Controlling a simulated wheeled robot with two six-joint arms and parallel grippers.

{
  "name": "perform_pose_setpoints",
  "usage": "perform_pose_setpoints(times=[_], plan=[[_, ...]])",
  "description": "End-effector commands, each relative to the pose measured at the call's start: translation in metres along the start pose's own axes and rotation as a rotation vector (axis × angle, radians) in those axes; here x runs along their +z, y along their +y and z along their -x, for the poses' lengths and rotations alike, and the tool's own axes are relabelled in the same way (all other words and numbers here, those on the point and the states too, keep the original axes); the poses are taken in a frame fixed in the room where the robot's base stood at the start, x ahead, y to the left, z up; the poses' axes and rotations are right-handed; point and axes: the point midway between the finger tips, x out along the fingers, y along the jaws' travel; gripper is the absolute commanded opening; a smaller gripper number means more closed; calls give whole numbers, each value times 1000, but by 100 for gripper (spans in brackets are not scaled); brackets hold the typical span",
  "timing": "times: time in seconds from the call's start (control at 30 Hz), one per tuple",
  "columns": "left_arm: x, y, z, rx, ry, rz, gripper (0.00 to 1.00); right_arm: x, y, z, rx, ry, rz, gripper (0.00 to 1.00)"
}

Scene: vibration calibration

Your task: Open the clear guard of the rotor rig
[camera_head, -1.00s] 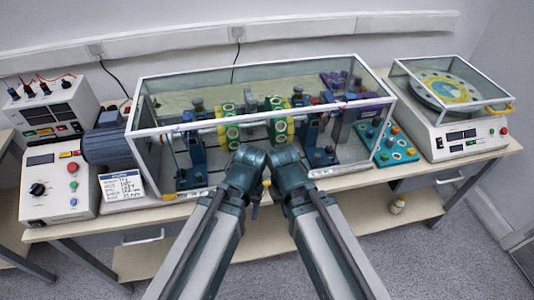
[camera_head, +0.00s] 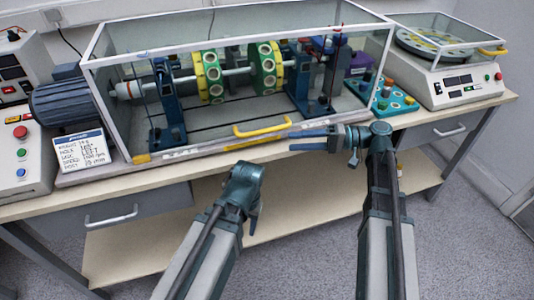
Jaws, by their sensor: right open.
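The clear guard (camera_head: 225,42), a glass box with a white frame, stands closed over the rotor rig. A yellow bar handle (camera_head: 262,127) sits at its lower front edge.
A blue motor (camera_head: 66,103) and a label card (camera_head: 82,150) stand left of the guard, beside a control box (camera_head: 20,155). A teal tray of knobs (camera_head: 392,103) and a balancing machine (camera_head: 450,82) stand right. A drawer handle (camera_head: 111,216) sticks out below the bench top.

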Motion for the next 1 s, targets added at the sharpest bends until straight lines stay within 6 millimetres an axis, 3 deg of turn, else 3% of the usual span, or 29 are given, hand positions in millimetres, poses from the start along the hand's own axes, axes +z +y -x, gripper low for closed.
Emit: perform_pose_setpoints(times=[0.03,0.2,0.43,0.57,1.0], plan=[[-1,2,-16,0,0,0,50,-7,7,13,-49,25,16,48],[-2,2,-26,0,0,0,50,-15,-4,38,-152,67,55,48],[-2,2,-24,0,0,0,50,-15,-10,39,-170,72,62,48],[-1,2,-23,0,0,0,50,-15,-12,25,-169,70,62,48],[-1,2,-16,0,0,0,50,-21,-26,-59,-167,68,61,48]])
